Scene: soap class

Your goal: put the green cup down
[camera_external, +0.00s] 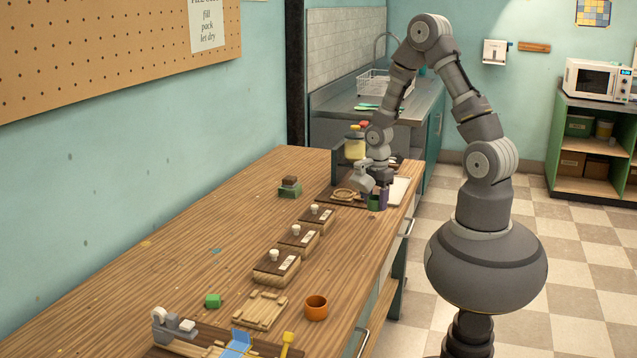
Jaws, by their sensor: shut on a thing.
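My gripper (378,194) is at the far right end of the wooden workbench, pointing down near the bench's right edge. It is small in view. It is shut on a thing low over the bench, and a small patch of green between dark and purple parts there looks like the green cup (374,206). Most of the cup is hidden by the gripper, and I cannot tell whether its base touches the surface. An orange cup (316,308) stands upright near the front right edge of the bench, well apart from my gripper.
Beside my gripper are a grey dispenser-like object (361,178), a rope ring (346,195) and a yellow bottle (355,147). Several wooden blocks with white knobs (297,238) line the bench. The bench's left middle is mostly clear.

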